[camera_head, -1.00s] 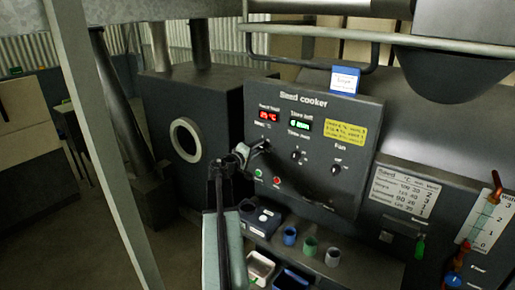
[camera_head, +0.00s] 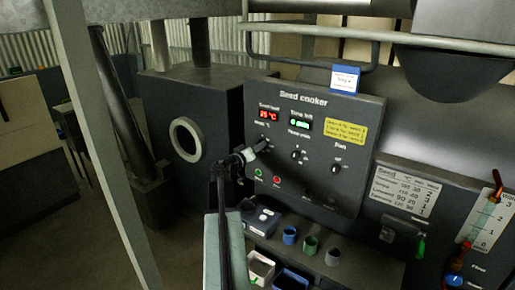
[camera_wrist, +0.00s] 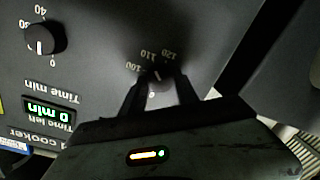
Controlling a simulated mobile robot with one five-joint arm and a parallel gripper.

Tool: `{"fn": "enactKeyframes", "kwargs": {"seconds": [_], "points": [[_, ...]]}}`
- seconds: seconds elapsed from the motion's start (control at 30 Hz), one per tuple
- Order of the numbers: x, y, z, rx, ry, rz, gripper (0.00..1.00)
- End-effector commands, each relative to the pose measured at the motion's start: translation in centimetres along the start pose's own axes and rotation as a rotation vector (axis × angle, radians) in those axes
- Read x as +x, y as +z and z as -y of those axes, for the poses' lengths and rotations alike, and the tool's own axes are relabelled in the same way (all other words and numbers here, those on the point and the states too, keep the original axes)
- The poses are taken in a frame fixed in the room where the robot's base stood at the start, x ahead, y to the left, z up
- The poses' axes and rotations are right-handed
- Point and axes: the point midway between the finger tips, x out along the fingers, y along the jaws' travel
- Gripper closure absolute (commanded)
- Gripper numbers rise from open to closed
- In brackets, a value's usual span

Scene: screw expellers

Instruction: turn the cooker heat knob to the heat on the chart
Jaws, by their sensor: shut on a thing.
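The seed cooker panel (camera_head: 355,185) faces me. Its heat knob (camera_wrist: 157,76) is a small dark dial with marks including 100, 110 and 120 around it. My gripper (camera_wrist: 160,88) is shut on this knob, one finger on each side. In the head view my gripper (camera_head: 262,146) reaches the panel below the red display (camera_head: 267,114), which reads about 25 °C. The fingers partly hide the knob and its pointer setting is hard to read. The seed chart (camera_head: 404,190) is a pale plate on the right, with rows too small to read surely.
The time knob (camera_wrist: 42,40) is beside the heat knob, with a green display (camera_wrist: 50,112). A fan knob (camera_head: 336,168), green and red buttons (camera_head: 277,180) and a yellow note (camera_head: 345,131) share the panel. Several small cups (camera_head: 309,246) stand below. A blue card (camera_head: 344,78) sits on top.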

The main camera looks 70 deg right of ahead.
Motion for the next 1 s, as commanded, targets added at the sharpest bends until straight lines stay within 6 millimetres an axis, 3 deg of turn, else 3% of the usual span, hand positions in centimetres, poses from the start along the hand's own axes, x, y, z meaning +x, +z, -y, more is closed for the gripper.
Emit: {"fn": "enactKeyframes", "kwargs": {"seconds": [0.53, 0.57, 0.63, 1.0], "points": [[0.08, 0.11, -0.16, 0.025, 0.003, 0.001, 1.0], [0.08, 0.1, -0.17, 0.025, 0.003, 0.001, 0.61], [0.08, 0.09, -0.16, 0.025, 0.003, 0.001, 0.42], [-0.27, -0.01, -0.06, 0.024, 0.0, -0.002, 0.42]]}}
